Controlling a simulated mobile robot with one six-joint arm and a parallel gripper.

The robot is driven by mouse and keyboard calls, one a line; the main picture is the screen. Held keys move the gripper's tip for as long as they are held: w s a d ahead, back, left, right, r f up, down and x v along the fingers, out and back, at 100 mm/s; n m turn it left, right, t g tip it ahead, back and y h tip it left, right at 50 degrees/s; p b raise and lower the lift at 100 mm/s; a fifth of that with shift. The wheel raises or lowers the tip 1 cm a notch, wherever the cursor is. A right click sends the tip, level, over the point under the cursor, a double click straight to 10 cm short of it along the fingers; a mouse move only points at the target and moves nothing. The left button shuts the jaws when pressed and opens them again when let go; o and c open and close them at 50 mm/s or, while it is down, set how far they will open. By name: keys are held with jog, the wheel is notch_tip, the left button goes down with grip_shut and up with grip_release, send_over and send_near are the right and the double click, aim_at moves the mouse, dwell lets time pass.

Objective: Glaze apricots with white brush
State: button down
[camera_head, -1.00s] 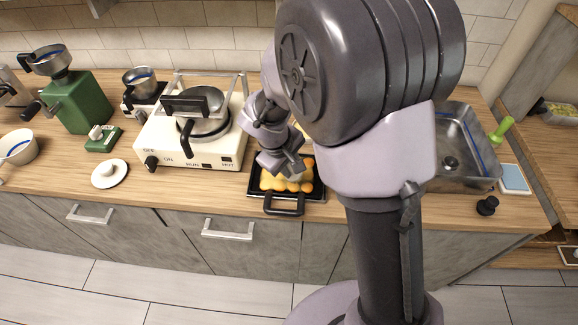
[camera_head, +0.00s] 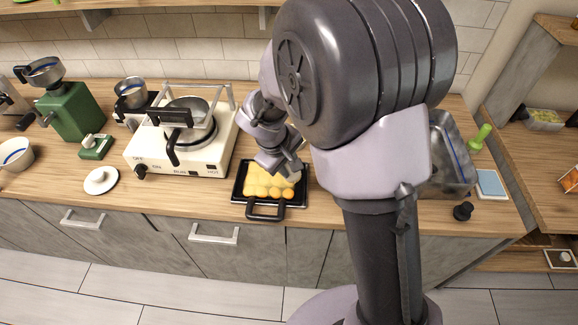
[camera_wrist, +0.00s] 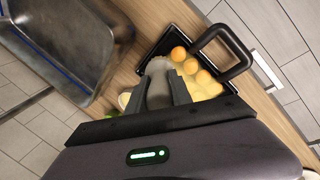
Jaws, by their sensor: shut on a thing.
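A black tray with a looped handle (camera_head: 265,215) sits at the counter's front edge. Golden-orange apricots (camera_head: 270,187) lie in rows on a yellow base in it; some also show in the wrist view (camera_wrist: 190,66). My gripper (camera_head: 284,165) is over the tray's back right part. In the wrist view my gripper (camera_wrist: 160,85) is shut on a pale grey-white piece (camera_wrist: 158,88), seemingly the white brush. Its lower end is hidden, so I cannot tell whether it touches the apricots. My gripper and arm hide the tray's back right corner.
A white cooker (camera_head: 180,150) with a metal pan stands left of the tray. Further left are a green machine (camera_head: 75,112) and a white round lid (camera_head: 100,180). A metal basin (camera_head: 450,150) is at the right, with a black knob (camera_head: 463,211) in front.

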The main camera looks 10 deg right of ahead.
jog(key=shift+r+p, duration=1.15)
jog(key=shift+r, duration=0.5)
jog(key=shift+a, duration=0.1)
